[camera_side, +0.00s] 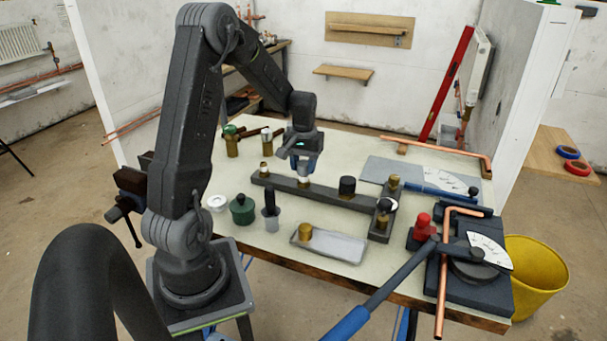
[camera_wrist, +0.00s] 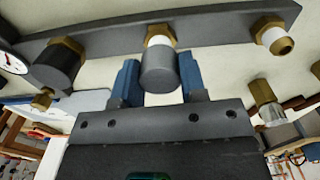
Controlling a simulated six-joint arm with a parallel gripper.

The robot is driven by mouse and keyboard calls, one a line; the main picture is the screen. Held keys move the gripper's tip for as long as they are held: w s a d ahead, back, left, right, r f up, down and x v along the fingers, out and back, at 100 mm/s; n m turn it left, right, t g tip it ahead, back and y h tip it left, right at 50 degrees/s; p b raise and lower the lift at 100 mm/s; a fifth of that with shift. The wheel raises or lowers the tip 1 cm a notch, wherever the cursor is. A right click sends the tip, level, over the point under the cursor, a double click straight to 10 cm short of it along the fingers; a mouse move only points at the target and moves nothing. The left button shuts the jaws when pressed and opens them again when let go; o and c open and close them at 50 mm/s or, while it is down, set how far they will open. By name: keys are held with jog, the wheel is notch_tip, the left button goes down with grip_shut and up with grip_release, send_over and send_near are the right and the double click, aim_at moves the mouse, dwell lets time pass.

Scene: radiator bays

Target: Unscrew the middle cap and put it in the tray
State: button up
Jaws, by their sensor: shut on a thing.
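The middle cap (camera_wrist: 159,72) is a grey cylinder on a brass fitting (camera_wrist: 160,36) at the middle of the dark manifold bar (camera_side: 325,195). My gripper (camera_side: 304,168) points down over the bar, and its blue fingers (camera_wrist: 160,82) are shut on the cap from both sides. The cap lines up with the brass fitting; I cannot tell whether its thread is loose. In the side view my gripper hides much of the cap. The shallow grey tray (camera_side: 343,251) lies in front of the bar, with a brass-coloured cylinder (camera_side: 305,233) in its left end.
A black cap (camera_side: 347,186) is on the bar's right fitting; the left fitting (camera_side: 265,170) is bare with a white end. A green pot (camera_side: 242,210) and a grey cup with a dark handle (camera_side: 270,218) stand left of the tray. A pipe bender (camera_side: 470,265) is right.

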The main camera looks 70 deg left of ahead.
jog(key=shift+r, duration=1.75)
jog(key=w+d+r+m, duration=0.1)
jog(key=w+d+m, duration=0.3)
jog(key=d, duration=0.3)
jog(key=w+d+r+m, duration=0.1)
jog(key=w+d+m, duration=0.2)
jog(key=d, duration=0.5)
jog(key=w+d+r+m, duration=0.1)
jog(key=w+d+m, duration=0.3)
jog(key=d, duration=0.4)
jog(key=shift+w+d+r+m, duration=0.1)
jog(key=shift+w+r+m, duration=0.25)
jog(key=shift+m, duration=0.55)
jog(key=shift+s+d, duration=0.15)
jog(key=shift+s, duration=0.1)
jog(key=s+a+f+n, duration=0.2)
jog(key=s+f+n, duration=0.1)
jog(key=s+n, duration=0.35)
jog(key=s+a+f+n, duration=0.1)
jog(key=s+f+n, duration=0.1)
jog(key=s+n, duration=0.45)
send_over(324, 243)
notch_tip(324, 243, down, 4)
jog(key=shift+f, duration=2.15)
